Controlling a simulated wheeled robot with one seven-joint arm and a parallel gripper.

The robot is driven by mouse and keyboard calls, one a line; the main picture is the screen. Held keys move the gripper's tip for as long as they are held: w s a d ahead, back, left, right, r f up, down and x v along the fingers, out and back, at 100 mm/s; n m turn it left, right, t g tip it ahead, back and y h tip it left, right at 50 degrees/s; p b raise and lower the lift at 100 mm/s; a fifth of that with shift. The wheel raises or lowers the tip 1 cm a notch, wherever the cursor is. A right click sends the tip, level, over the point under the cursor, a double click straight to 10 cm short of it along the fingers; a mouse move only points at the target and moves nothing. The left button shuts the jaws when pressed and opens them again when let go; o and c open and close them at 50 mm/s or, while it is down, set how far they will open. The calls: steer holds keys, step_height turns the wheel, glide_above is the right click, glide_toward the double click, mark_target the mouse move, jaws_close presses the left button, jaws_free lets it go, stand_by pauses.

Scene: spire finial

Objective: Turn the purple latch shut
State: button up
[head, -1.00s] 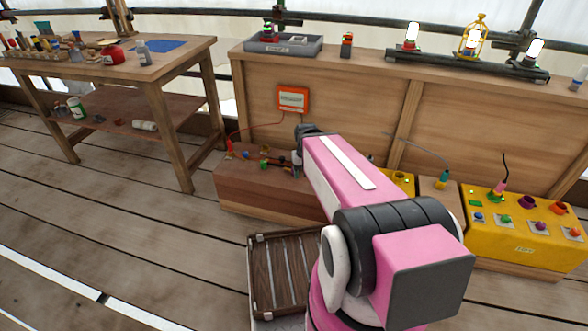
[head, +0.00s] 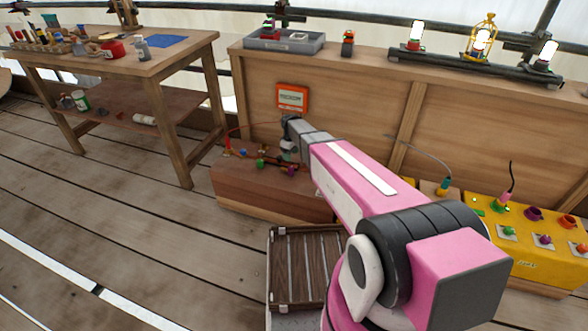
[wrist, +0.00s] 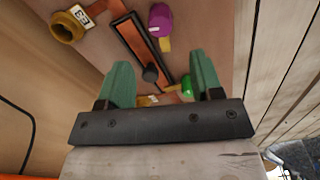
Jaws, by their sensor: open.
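A purple knob-like piece (wrist: 160,18) with a yellow tab below it shows at the top of the wrist view; it looks like the purple latch. A small purple piece (head: 291,170) on the same box shows in the head view, just below my gripper (head: 289,152). In the wrist view my gripper (wrist: 158,72) is open, with nothing between its green fingers. The purple piece lies beyond the fingertips, apart from them.
A green piece (wrist: 187,87) is close to the right finger, and a brass ring with a tag (wrist: 68,26) is at upper left. A red cable runs to an orange panel (head: 292,97). A yellow box (head: 545,245) stands at right. Open floor lies at left.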

mark_target(291, 167)
step_height(291, 167, down, 10)
steer(key=shift+r, duration=0.2)
steer(key=shift+c, duration=0.2)
steer(key=c, duration=0.9)
